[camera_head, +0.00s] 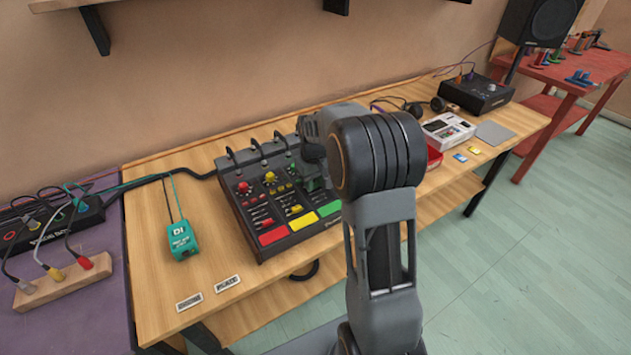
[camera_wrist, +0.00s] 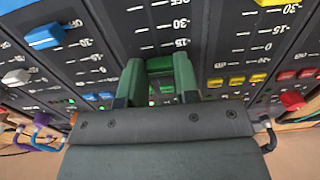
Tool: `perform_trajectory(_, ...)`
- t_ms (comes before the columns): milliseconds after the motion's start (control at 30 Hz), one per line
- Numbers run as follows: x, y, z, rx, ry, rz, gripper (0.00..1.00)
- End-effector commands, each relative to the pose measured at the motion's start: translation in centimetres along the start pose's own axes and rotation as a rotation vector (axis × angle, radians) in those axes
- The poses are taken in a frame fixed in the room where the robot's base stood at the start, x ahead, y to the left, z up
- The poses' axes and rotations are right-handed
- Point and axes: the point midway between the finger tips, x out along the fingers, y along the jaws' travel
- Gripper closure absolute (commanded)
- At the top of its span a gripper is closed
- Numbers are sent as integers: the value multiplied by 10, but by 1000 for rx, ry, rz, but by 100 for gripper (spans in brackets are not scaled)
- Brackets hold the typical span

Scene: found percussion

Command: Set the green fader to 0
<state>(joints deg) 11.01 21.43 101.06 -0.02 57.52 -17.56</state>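The green fader (camera_wrist: 160,64) shows in the wrist view as a green cap between the fingers of my gripper (camera_wrist: 159,78). The fingers stand on either side of the cap and appear closed against it; no gap shows. The -30 and -15 marks beside its track are readable, but the fingers cover the marks nearest the cap, so its exact setting cannot be read.
Cables plug in along the mixer's back. A teal box (camera_head: 182,240) lies left of it.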

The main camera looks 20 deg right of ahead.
Motion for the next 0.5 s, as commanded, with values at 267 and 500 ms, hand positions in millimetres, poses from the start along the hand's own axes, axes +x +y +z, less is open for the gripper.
perform_trajectory(267,0,-1,0,-3,1,0,47)
perform_trajectory(500,-2,0,0,-1,1,0,47)
